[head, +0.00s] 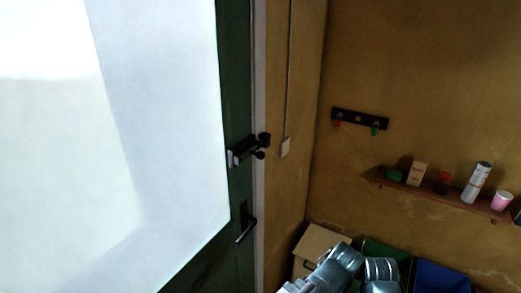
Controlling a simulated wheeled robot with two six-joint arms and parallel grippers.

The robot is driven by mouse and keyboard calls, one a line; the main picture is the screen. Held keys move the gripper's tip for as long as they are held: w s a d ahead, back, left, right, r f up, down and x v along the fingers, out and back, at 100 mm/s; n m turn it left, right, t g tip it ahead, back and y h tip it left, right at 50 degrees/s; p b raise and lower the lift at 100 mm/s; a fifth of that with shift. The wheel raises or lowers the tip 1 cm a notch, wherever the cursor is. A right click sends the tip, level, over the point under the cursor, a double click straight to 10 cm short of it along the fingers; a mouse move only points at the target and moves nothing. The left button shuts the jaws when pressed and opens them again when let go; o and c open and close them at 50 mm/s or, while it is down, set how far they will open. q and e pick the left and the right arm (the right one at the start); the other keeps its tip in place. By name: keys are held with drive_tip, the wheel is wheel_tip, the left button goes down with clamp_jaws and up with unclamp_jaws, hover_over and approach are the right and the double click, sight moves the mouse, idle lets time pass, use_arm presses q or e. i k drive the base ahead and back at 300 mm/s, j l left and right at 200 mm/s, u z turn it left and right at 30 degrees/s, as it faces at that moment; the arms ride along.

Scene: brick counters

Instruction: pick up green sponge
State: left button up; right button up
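A small dark green object (393,174) sits at the left end of the wall shelf at the right. It may be the green sponge, but it is too small and dark to be sure. Metallic links of my own arm show at the bottom edge, well below the shelf. Neither of my grippers can be made out in the head view.
The brown shelf (450,196) also holds a tan carton (417,173), a red item (445,177), a silver-white cylinder (476,182) and a pink cup (501,200). Below are a beige box (318,241), a green bin (384,250) and a blue bin (440,277). A green door (237,110) stands left.

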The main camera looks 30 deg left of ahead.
sight(391, 174)
drive_tip(key=u, duration=1.15)
drive_tip(key=z, duration=1.3)
drive_tip(key=i+j, duration=0.1)
drive_tip(key=i, duration=1.95)
